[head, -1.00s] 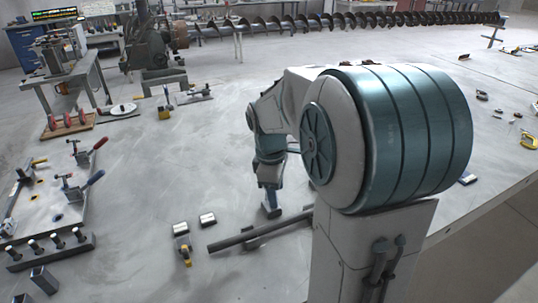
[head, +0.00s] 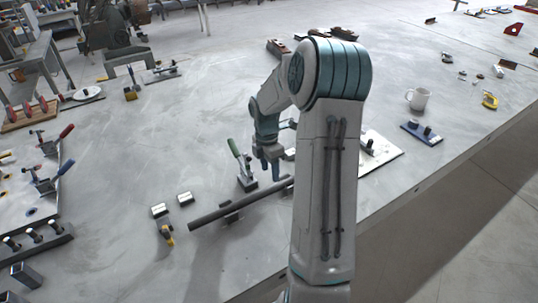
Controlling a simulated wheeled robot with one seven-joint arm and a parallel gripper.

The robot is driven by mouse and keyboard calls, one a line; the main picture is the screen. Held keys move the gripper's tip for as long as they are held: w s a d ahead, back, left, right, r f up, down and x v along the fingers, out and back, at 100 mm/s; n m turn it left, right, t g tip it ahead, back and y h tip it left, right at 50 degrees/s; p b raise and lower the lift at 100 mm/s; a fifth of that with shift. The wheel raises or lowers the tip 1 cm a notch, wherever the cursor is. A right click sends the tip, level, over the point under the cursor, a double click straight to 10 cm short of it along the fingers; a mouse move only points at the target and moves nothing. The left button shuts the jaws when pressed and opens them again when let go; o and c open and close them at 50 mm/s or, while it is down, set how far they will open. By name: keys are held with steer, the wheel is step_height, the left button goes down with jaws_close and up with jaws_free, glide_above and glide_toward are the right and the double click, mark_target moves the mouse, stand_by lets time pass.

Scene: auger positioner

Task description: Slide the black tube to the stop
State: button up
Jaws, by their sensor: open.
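The black tube (head: 225,210) lies slanted across a small dark support block (head: 230,213) on the grey table. Its near left end is free, and its right part passes behind my arm. My gripper (head: 270,168) is open, pointing down just behind the tube's right part, apparently empty. Whether it touches the tube cannot be told. A green-handled toggle clamp (head: 243,170) stands just left of my gripper, behind the tube. I cannot make out the stop; my arm hides the tube's right end.
Two small metal blocks (head: 159,210) (head: 185,198) and a yellow-and-black tool (head: 167,234) lie left of the tube. A fixture plate with clamps (head: 30,200) is at far left. A white plate (head: 382,155), a mug (head: 418,98) and a blue block (head: 421,133) are right, near the table edge.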

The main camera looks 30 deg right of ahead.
mark_target(268, 188)
steer(key=f, duration=0.4)
steer(key=s+f, duration=0.1)
steer(key=f, duration=0.2)
steer(key=shift+f, duration=0.1)
jaws_close()
steer(key=shift+a, duration=0.7)
jaws_free()
step_height(268, 188, up, 14)
steer(key=w, duration=0.1)
steer(key=shift+w, duration=0.4)
